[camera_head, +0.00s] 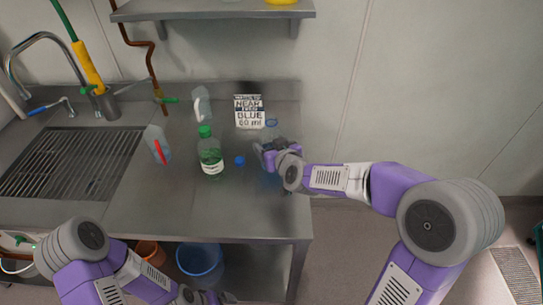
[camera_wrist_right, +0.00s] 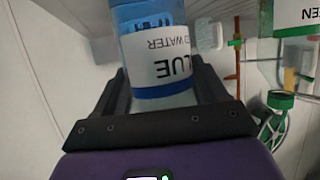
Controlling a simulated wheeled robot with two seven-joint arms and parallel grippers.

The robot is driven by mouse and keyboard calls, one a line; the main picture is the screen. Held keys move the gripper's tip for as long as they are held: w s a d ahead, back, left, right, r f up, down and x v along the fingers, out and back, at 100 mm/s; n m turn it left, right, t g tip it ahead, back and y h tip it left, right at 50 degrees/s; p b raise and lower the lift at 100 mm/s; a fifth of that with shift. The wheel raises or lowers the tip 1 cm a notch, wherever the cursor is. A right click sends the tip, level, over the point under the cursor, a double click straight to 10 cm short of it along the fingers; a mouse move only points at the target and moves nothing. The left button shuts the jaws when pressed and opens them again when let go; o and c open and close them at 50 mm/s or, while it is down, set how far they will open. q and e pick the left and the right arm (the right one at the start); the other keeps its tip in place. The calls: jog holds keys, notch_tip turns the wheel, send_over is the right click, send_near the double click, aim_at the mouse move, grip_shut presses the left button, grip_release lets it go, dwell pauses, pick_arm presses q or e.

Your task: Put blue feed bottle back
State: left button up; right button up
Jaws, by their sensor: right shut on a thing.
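The blue feed bottle (camera_head: 272,132) is at the right part of the counter, a clear bottle with a blue ring at its top. My right gripper (camera_head: 265,156) is shut around it, and the gripper covers much of it. In the right wrist view the bottle (camera_wrist_right: 162,50) sits between the two fingers, its white label reading "BLUE" and "WATER". Whether its base touches the counter is hidden. A blue cap (camera_head: 239,160) lies on the counter just left of the gripper. My left gripper (camera_head: 205,297) is at the bottom edge, low and partly cut off.
A green-capped bottle (camera_head: 210,155) stands left of the blue cap. Spray bottles (camera_head: 157,144) and a sink grate (camera_head: 70,165) are further left. The counter's front right (camera_head: 250,215) is clear.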

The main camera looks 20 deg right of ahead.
pick_arm(q)
jog(key=shift+f+b, duration=0.3)
jog(key=shift+f, duration=0.4)
pick_arm(e)
jog(key=shift+f, duration=1.2)
jog(key=shift+f, duration=0.15)
pick_arm(q)
jog(key=shift+f, duration=0.15)
pick_arm(e)
jog(key=o, duration=1.3)
jog(key=shift+s+r, duration=0.25)
jog(key=shift+r, duration=0.1)
pick_arm(q)
notch_tip(320, 180, up, 4)
jog(key=p, duration=0.3)
jog(key=shift+f, duration=0.1)
pick_arm(e)
jog(key=v, duration=1.1)
jog(key=shift+s, duration=0.2)
